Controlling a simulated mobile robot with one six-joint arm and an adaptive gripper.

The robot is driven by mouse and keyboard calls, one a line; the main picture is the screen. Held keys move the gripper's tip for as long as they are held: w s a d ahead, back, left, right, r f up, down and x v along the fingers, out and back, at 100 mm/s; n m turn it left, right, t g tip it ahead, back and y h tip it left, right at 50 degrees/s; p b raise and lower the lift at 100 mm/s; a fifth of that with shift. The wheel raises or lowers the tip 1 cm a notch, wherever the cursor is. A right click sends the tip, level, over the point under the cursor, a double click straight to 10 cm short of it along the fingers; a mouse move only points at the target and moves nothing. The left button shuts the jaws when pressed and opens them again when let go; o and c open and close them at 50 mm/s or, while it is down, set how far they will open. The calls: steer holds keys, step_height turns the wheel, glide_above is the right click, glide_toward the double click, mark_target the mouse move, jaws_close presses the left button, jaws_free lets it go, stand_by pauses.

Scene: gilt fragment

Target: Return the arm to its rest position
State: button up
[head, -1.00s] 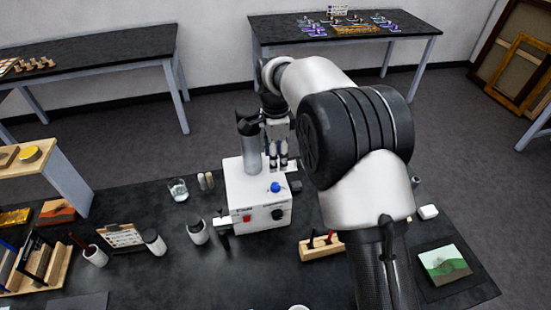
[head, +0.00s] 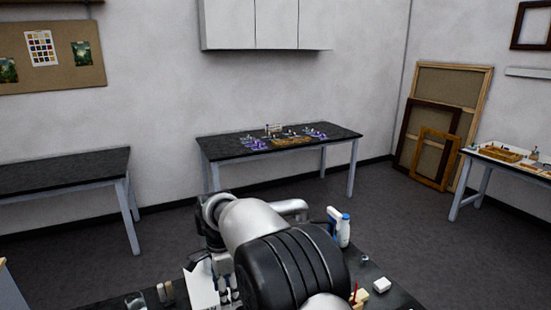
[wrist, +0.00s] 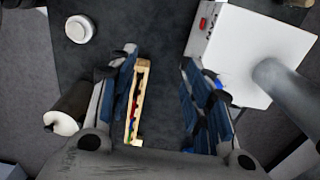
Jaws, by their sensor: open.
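My arm is in the bottom middle of the head view, with my gripper (head: 226,290) pointing down at the near bench, partly cut off by the frame edge. In the wrist view my gripper (wrist: 160,68) is open, its two dark blue-padded fingers spread wide with nothing held between them. A narrow wooden rack with coloured items (wrist: 138,100) shows below, between the fingers and nearer the left one. The white box (wrist: 232,50) stands to the right, and a grey cylinder (wrist: 285,82) is over it.
A white and blue spray bottle (head: 342,230) and a white block (head: 381,285) are right of my arm. A black-topped table with small items (head: 225,147) stands behind. A white round object (wrist: 80,28) and a dark cylinder with a white end (wrist: 70,108) lie left in the wrist view.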

steer(key=s+d+r+n+t+b, duration=0.1)
steer(key=s+d+r+n+b, duration=0.2)
steer(key=s+d+r, duration=0.4)
steer(key=s+d+r+n+t+b, duration=0.1)
steer(key=s+d+r+n+b, duration=0.25)
steer(key=d, duration=0.65)
steer(key=s+d+f+n+t+b, duration=0.1)
steer(key=s+d+f+n, duration=0.1)
steer(key=s, duration=0.5)
steer(key=s+d+f+n+b, duration=0.1)
steer(key=s+d+f+n, duration=0.1)
steer(key=s+d, duration=0.2)
steer(key=s+d+f+n+t+b, duration=0.1)
steer(key=s+d, duration=0.3)
steer(key=s, duration=0.6)
steer(key=shift+s+f+n+t, duration=0.2)
steer(key=shift+f+n+t, duration=0.1)
steer(key=shift+f+n, duration=0.5)
steer(key=shift+c, duration=0.2)
